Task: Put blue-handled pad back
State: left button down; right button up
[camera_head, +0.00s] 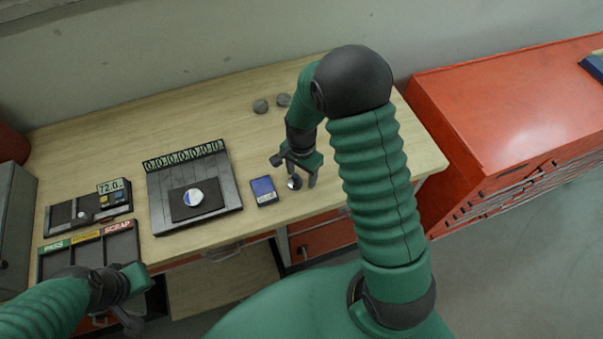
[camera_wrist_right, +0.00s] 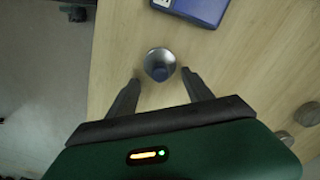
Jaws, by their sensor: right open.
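In the right wrist view the fingertips (camera_wrist_right: 161,77) lie on either side of the pad's near edge, with gaps that look clear. I cannot tell whether they touch it. My left gripper (camera_head: 143,302) is low at the left, before the table; its jaw opening is unclear.
A blue flat box (camera_head: 263,191) lies just left of the pad. A black stand with a numbered rail (camera_head: 225,184) holds a white-and-blue disc. A sorting tray (camera_head: 131,245) and a gauge reading 72.0 (camera_head: 110,187) are at left. Grey discs (camera_head: 261,106) lie at the back.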

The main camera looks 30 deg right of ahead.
aim_at(301, 179)
jog(key=shift+s+a+f, duration=0.2)
jog(key=shift+s+f, duration=0.1)
jog(key=shift+s, duration=0.05)
jog(key=shift+r, duration=0.2)
jog(key=shift+w+r, duration=0.2)
jog(key=shift+r, duration=0.1)
notch_tip(301, 179, up, 11)
jog(key=b, duration=0.1)
jog(key=s+a+f+n+t, duration=0.2)
jog(key=s+a+n, duration=0.5)
jog(key=n, duration=0.7)
jog(key=shift+s+t, duration=0.3)
jog(key=shift+s, duration=0.6)
jog(key=shift+s+r, duration=0.1)
jog(key=shift+s, duration=0.1)
jog(key=shift+w+a, duration=0.1)
